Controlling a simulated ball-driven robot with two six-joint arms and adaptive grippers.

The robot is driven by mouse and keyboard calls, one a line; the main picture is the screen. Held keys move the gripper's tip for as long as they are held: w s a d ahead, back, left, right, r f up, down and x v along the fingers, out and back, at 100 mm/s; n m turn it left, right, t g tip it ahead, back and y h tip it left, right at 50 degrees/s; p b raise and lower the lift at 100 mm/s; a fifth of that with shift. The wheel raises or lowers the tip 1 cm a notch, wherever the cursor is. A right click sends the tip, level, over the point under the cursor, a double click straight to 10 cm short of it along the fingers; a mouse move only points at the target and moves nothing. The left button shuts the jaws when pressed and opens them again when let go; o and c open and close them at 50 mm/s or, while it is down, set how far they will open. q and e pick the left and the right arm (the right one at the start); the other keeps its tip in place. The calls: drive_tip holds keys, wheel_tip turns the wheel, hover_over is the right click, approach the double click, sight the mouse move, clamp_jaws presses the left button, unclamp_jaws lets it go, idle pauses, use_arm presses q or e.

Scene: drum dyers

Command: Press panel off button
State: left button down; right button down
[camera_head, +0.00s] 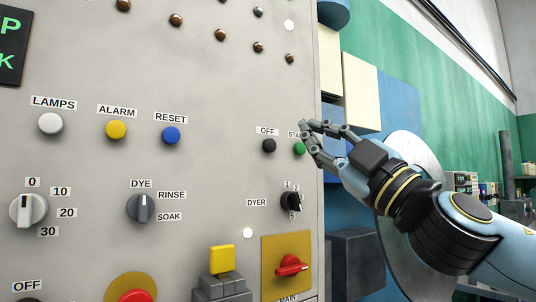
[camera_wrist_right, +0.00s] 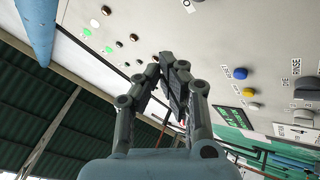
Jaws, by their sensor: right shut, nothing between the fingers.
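The black OFF button (camera_head: 268,145) is on the grey control panel (camera_head: 210,95), below its "OFF" label. The green start button (camera_head: 299,149) is just right of it, its label partly covered by my fingers. My right gripper (camera_head: 305,127) is shut and empty. Its fingertips appear just above the green button and up and right of the OFF button; I cannot tell the gap to the panel. In the right wrist view the closed fingers (camera_wrist_right: 168,62) point toward the panel, and I cannot make out the OFF button there. My left gripper is not in view.
Left on the panel are white LAMPS (camera_head: 51,124), yellow ALARM (camera_head: 116,130) and blue RESET (camera_head: 171,135) buttons. The DYER selector (camera_head: 291,202) and a red main switch (camera_head: 291,265) are below the OFF button. Blue machinery (camera_head: 398,103) stands beyond the panel's right edge.

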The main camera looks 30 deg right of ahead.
sight(270, 145)
drive_tip(key=shift+r, duration=0.15)
drive_tip(key=shift+w+a+p, duration=0.2)
drive_tip(key=shift+w+p, duration=0.95)
drive_tip(key=shift+w, duration=1.05)
drive_tip(key=shift+w+a+p, duration=0.2)
drive_tip(key=shift+w+p, duration=0.95)
drive_tip(key=shift+w, duration=1.05)
drive_tip(key=shift+w, duration=0.4)
drive_tip(key=shift+w, duration=0.45)
drive_tip(key=shift+s, duration=0.9)
